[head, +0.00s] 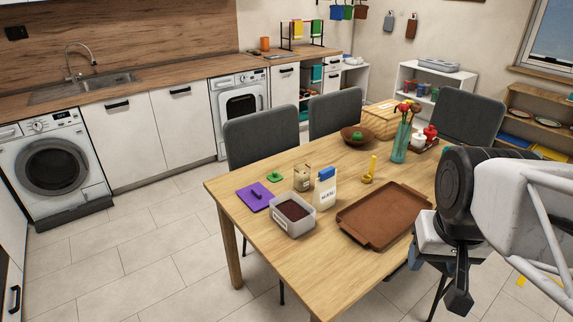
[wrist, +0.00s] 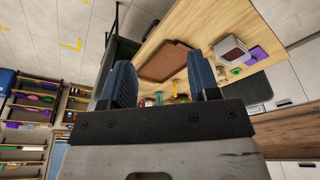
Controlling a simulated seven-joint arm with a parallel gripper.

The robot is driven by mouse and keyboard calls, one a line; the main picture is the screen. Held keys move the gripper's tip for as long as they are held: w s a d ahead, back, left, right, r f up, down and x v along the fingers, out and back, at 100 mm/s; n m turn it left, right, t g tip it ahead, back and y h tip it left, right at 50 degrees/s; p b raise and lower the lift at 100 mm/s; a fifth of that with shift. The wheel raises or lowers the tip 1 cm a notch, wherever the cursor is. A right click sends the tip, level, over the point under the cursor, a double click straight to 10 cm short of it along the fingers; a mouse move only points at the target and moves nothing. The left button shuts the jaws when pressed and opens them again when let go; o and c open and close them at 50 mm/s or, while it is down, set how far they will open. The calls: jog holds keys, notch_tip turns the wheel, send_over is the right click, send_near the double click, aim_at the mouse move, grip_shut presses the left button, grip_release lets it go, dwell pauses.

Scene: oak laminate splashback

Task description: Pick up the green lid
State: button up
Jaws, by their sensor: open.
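A small green lid (head: 274,177) with a raised knob lies flat on the wooden table (head: 330,160), near its left edge in the head view. It lies behind a purple flat piece (head: 255,196) with a dark handle and left of a small tan carton (head: 302,178). A small green spot beside the grey container in the wrist view may be the lid; I cannot tell. My gripper (head: 447,280) is beyond the table's right side, well apart from the lid. In the wrist view its two blue fingers (wrist: 163,80) are spread wide with nothing between them.
A grey container with dark contents (head: 293,214), a white blue-capped carton (head: 325,187), a brown tray (head: 382,215) and a yellow item (head: 369,172) stand on the table. Behind are a bowl with a green item (head: 357,136) and a vase (head: 400,140). Chairs line the far side.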

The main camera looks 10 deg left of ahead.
jog(key=w+a+r, duration=0.2)
jog(key=w+a, duration=0.1)
jog(key=w, duration=0.8)
jog(key=w+a+r+g, duration=0.1)
jog(key=w+a, duration=0.2)
jog(key=w, duration=0.8)
jog(key=w+a+r, duration=0.2)
jog(key=w+a, duration=0.1)
jog(key=w, duration=0.8)
jog(key=g, duration=0.2)
send_over(274, 172)
notch_tip(274, 172, down, 32)
jog(key=shift+d+f, duration=0.15)
jog(key=shift+w+a+f, duration=0.2)
jog(key=shift+f, duration=0.1)
jog(key=shift+f, duration=1.3)
